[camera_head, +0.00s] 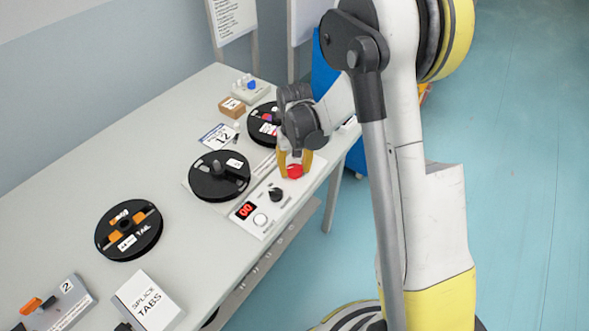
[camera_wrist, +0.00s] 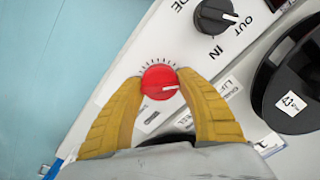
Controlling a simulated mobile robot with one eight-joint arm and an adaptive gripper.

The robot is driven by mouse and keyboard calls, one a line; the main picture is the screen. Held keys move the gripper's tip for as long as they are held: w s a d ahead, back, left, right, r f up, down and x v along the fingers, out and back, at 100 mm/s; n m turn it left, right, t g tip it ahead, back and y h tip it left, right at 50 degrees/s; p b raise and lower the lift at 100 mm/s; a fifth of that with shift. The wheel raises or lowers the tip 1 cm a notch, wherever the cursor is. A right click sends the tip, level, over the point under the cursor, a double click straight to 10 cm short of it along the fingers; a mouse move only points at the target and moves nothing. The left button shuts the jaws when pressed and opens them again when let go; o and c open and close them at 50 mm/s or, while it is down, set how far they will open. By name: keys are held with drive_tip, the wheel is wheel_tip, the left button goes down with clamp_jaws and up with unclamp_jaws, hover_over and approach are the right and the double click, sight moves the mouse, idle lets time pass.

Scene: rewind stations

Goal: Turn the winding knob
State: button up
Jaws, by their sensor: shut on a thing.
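A round red knob (camera_head: 295,171) with a white pointer line stands on a white control panel (camera_head: 251,230); in the wrist view the red knob (camera_wrist: 160,82) has a ring of tick marks around its far side. My gripper (camera_head: 294,163) has its two yellow fingers shut on opposite sides of the red knob. The pointer line faces right in the wrist view. A black knob (camera_wrist: 215,18) marked IN and OUT sits beside it on the panel, untouched; it also shows in the head view (camera_head: 275,194). The panel's red display (camera_head: 246,210) reads 00.
Black reels lie on the table: one beside the panel (camera_head: 210,185), one partly behind my arm (camera_head: 259,124), and one marked TAIL (camera_head: 115,243). A splice tabs box (camera_head: 148,300) is near the front. Open floor (camera_head: 530,180) lies right.

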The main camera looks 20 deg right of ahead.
sight(295, 167)
drive_tip(key=o, duration=1.2)
wheel_tip(295, 167, up, 12)
